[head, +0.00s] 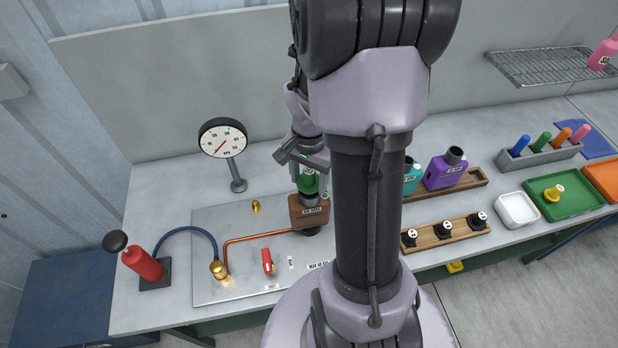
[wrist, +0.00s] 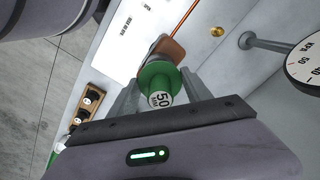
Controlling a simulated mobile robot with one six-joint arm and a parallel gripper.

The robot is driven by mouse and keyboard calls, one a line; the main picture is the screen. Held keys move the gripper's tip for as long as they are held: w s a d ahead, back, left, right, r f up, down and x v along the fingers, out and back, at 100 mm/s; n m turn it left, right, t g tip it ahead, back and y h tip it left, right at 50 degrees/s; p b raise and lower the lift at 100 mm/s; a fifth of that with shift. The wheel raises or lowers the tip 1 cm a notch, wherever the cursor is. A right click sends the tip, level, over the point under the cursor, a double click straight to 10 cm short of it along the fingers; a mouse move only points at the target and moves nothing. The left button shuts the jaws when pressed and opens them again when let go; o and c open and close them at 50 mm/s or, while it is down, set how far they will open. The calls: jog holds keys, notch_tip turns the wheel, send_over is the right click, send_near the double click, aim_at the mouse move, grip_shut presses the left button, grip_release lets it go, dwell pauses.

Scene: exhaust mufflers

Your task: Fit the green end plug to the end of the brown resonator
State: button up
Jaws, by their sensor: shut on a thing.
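The brown resonator (head: 309,213) stands on the grey plate at the end of a copper pipe. My gripper (head: 308,170) is above it, pointing down, shut on the green end plug (head: 307,184). In the wrist view the green plug (wrist: 158,76), with a white "50" label on its end, sits between the two fingers of my gripper (wrist: 160,95). The brown resonator (wrist: 172,48) shows just behind it, partly hidden by the plug. The plug is in line with or very close to the resonator's upper side; I cannot tell whether they touch.
A pressure gauge (head: 223,138) stands behind the plate. A red pump (head: 142,264) with a blue hose is at left. A red valve handle (head: 267,261) lies at front. A wooden rack (head: 446,233) of black plugs, a purple bottle (head: 445,169) and a green tray (head: 577,207) are at right.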

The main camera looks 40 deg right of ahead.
jog(key=shift+f+b, duration=1.45)
jog(key=shift+f, duration=0.05)
dwell(0.4)
jog(key=o, duration=1.3)
jog(key=shift+o, duration=0.2)
notch_tip(320, 180, up, 18)
jog(key=p, duration=0.5)
jog(key=s+a+f+n+t+b, duration=0.2)
jog(key=a+f+n+b, duration=0.1)
jog(key=a+b, duration=0.3)
jog(key=s+a+f+n+t+y+b, duration=0.1)
jog(key=s+a+f+n+t+b, duration=0.1)
jog(key=a+b, duration=0.4)
jog(key=s+a+f+n+t+y+b, duration=0.1)
jog(key=s+a+f+n+b, duration=0.2)
jog(key=a, duration=0.9)
notch_tip(320, 180, down, 3)
jog(key=n+b, duration=0.2)
jog(key=b, duration=0.1)
jog(key=shift+t+b, duration=0.4)
